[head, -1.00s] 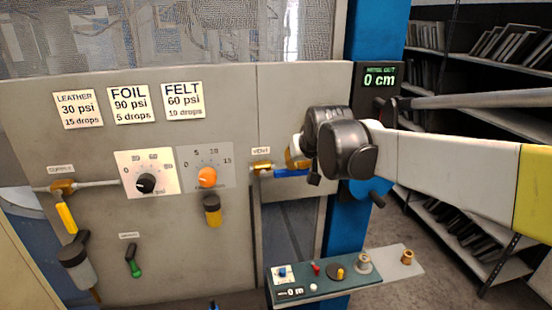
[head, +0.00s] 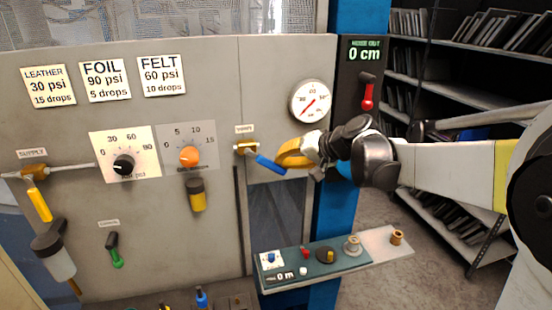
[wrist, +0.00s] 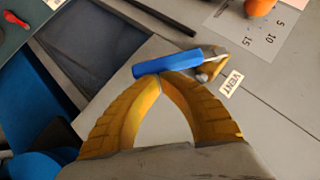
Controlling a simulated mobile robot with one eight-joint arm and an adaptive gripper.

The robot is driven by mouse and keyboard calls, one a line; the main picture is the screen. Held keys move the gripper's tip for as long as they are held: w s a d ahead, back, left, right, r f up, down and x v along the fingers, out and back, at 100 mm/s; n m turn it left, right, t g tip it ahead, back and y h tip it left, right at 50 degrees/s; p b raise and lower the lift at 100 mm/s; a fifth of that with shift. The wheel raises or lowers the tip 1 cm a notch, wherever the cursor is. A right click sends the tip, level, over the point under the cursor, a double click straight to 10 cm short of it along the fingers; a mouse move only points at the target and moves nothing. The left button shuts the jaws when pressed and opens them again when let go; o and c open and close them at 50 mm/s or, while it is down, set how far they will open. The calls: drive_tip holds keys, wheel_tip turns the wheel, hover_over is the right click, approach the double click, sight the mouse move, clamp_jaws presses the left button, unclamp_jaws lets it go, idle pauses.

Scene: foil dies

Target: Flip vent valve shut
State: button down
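The vent valve has a brass body (head: 246,148) on the grey panel and a blue lever handle (head: 270,165). In the head view the handle slopes down to the right from the body. My gripper (head: 281,159) is at the handle's free end, with its yellow fingers just above it. In the wrist view the fingertips (wrist: 160,78) meet at the edge of the blue handle (wrist: 180,63), near its free end. The fingers are shut with nothing between them; they appear to touch the handle. The VENT label (wrist: 231,83) lies beside the valve body.
A pressure gauge (head: 310,101) and a red lever (head: 367,93) are above my gripper. A shelf with small controls (head: 325,263) juts out below. The supply valve's yellow handle (head: 40,205) and a green lever (head: 116,255) are farther left.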

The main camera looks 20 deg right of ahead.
sight(282, 170)
drive_tip(key=f+y+b, duration=0.1)
drive_tip(key=a+f+m+y+b, duration=0.1)
drive_tip(key=f+b, duration=0.1)
drive_tip(key=shift+t, duration=0.3)
drive_tip(key=shift+a+f+m+t+y+b, duration=0.35)
drive_tip(key=shift+a+f+m+y+b, duration=0.15)
drive_tip(key=shift+a+m+y+b, duration=0.4)
drive_tip(key=shift+a+f+m+t+y+b, duration=0.4)
drive_tip(key=shift+a+b, duration=0.3)
drive_tip(key=shift+b, duration=0.4)
drive_tip(key=shift+a+f+m+t+y+b, duration=0.35)
drive_tip(key=shift+a+f+m+y+b, duration=0.35)
drive_tip(key=shift+b, duration=0.3)
drive_tip(key=shift+a+r, duration=0.15)
